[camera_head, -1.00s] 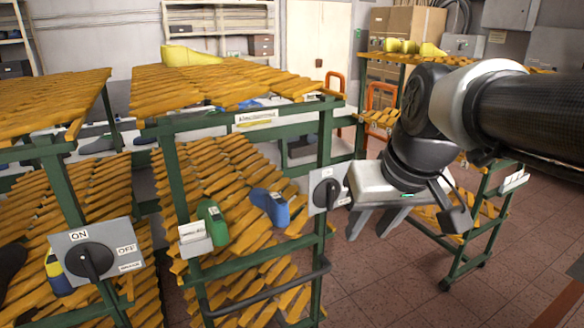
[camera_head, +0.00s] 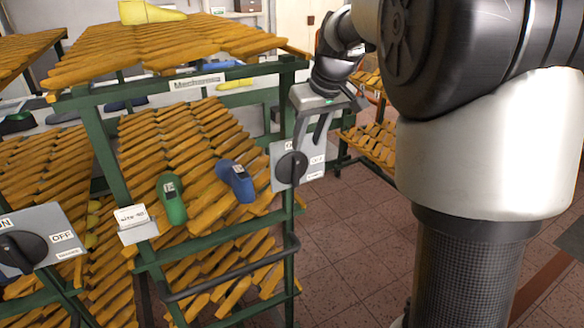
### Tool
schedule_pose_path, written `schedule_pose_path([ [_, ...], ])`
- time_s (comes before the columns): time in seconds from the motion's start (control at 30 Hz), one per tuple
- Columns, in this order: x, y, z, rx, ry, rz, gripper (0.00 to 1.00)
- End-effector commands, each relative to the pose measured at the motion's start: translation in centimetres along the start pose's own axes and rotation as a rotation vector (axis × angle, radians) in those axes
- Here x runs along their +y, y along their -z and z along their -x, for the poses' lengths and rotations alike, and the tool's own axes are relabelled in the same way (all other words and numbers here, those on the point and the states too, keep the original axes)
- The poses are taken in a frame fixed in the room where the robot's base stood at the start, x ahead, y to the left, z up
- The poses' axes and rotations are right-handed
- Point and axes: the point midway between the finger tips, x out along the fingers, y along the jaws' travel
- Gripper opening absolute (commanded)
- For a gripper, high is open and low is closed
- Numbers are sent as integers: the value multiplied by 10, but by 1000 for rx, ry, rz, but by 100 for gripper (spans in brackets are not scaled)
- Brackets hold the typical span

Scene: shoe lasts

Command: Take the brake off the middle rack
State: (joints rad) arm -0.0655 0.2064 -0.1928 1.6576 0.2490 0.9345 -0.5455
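The middle rack (camera_head: 120,195) has a green frame with slanted orange wooden slats. A grey brake box (camera_head: 312,157) with a round black knob (camera_head: 291,167) is fixed on its right post. The box has an ON label and other small labels; the knob's exact setting is hard to read. My gripper (camera_head: 312,138) is above and at the box, its fingers pointing down near the knob's upper right. The fingers look apart with nothing between them. Whether they touch the box or knob cannot be told.
A green last (camera_head: 171,198) and a blue last (camera_head: 236,180) lie on the middle rack's shelf. A black handle bar (camera_head: 232,272) crosses its front. Another brake box (camera_head: 40,238) is on the left rack. My arm covers the right side. Tiled floor (camera_head: 345,240) is clear.

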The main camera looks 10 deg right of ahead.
Motion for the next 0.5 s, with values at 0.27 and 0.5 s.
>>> schedule_pose_path([
  [0.27, 0, -1, -63, -5, 1, -1, 34],
  [0.5, 0, -1, -112, -3, 0, -2, 34],
])
